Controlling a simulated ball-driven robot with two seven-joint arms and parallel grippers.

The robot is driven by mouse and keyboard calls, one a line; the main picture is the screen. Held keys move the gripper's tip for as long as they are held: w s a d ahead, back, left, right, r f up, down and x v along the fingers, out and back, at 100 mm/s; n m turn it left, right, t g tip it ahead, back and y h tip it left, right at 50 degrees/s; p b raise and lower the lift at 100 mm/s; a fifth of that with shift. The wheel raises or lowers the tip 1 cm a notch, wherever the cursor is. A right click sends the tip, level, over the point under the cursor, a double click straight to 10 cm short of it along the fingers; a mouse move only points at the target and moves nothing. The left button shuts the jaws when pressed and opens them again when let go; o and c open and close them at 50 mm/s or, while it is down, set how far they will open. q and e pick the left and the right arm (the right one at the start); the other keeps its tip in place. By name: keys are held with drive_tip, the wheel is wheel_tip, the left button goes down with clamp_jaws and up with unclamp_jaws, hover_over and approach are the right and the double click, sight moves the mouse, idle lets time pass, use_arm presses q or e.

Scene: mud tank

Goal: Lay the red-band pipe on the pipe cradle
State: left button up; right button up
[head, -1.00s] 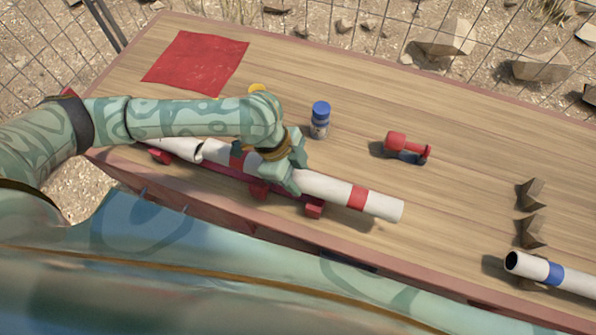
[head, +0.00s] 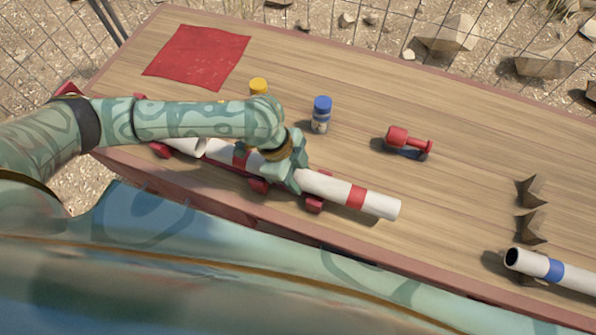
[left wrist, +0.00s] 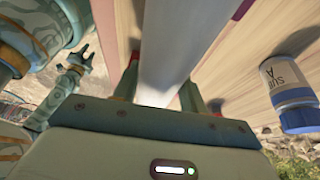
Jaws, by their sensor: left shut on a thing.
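The red-band pipe (head: 327,187) is white with two red bands. It lies lengthwise over the red pipe cradle (head: 316,205), whose blocks show along its near side. Whether it fully rests there or hangs slightly above is hard to tell. My left gripper (head: 291,176) is shut around the pipe near its middle. The left wrist view shows the pipe (left wrist: 169,50) running between the fingers. Another white pipe piece (head: 184,146) meets its left end, partly behind my arm. What seems to be my right gripper (left wrist: 78,60) shows small in the left wrist view, away from the pipe.
A blue-capped bottle (head: 321,115) and a yellow-capped one (head: 258,87) stand behind my left arm. A red tool (head: 408,140) lies farther right. A blue-band pipe (head: 550,270) lies at the right by dark brackets (head: 531,226). A red cloth (head: 198,57) lies at back left.

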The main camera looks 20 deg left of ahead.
use_arm(q)
drive_tip(key=shift+f, duration=0.4)
idle(0.3)
drive_tip(key=o, duration=1.3)
drive_tip(key=shift+f, duration=0.1)
drive_tip(key=p+v, duration=0.4)
drive_tip(key=v, duration=1.2)
drive_tip(key=shift+s+a+p, duration=0.1)
drive_tip(key=shift+p, duration=0.25)
